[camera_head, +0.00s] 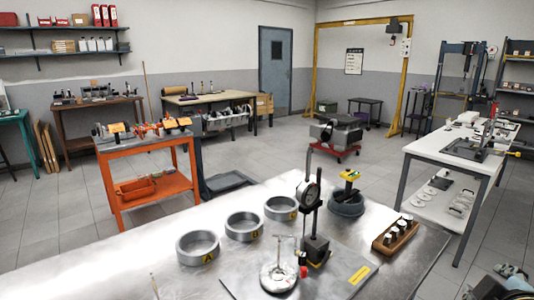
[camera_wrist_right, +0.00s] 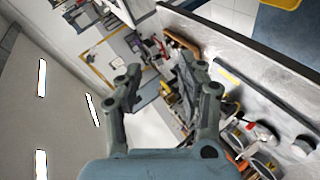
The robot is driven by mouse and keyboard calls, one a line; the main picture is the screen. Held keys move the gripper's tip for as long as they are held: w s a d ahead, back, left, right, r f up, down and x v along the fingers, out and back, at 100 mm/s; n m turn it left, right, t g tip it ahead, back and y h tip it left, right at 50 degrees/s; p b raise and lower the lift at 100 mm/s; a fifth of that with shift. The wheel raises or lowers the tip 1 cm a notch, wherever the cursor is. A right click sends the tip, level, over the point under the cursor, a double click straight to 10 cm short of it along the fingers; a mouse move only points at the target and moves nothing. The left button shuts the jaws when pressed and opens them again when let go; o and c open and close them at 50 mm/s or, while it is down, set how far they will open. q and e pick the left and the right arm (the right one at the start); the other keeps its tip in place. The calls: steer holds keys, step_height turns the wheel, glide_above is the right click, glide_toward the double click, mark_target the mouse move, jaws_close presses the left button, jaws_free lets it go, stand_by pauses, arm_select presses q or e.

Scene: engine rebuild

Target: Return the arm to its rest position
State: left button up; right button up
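My right gripper (camera_wrist_right: 159,78) fills the middle of the right wrist view. Its two fingers are spread apart with nothing between them, and it touches nothing that I can see. The room shows tilted behind it. Part of what looks like my right arm shows at the lower right corner of the head view, beside the metal table (camera_head: 120,265). My left gripper is not in either view.
On the metal table stand several grey rings (camera_head: 198,248), a dial gauge stand (camera_head: 315,245), a round dark holder (camera_head: 346,203) and a wooden block with small parts (camera_head: 395,236). A white table (camera_head: 445,150) stands at the right, an orange cart (camera_head: 150,205) at the left.

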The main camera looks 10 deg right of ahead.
steer(key=s+a+f+m+g+y, duration=0.5)
steer(key=s+a+y, duration=0.3)
steer(key=s+a, duration=0.35)
steer(key=s+d+f+g+b, duration=0.15)
steer(key=f+b, duration=0.45)
steer(key=f, duration=1.3)
steer(key=s+d+f+g+b, duration=0.15)
steer(key=f+b, duration=0.35)
steer(key=f, duration=1.4)
steer(key=s+f+b, duration=0.4)
steer(key=s+f, duration=0.5)
steer(key=f, duration=0.2)
steer(key=s+d+f+b, duration=0.1)
steer(key=s+f+b, duration=0.3)
steer(key=s+f, duration=0.4)
step_height(320, 180, down, 4)
steer(key=shift+s+f, duration=0.2)
steer(key=shift+s, duration=0.2)
steer(key=shift+g, duration=0.3)
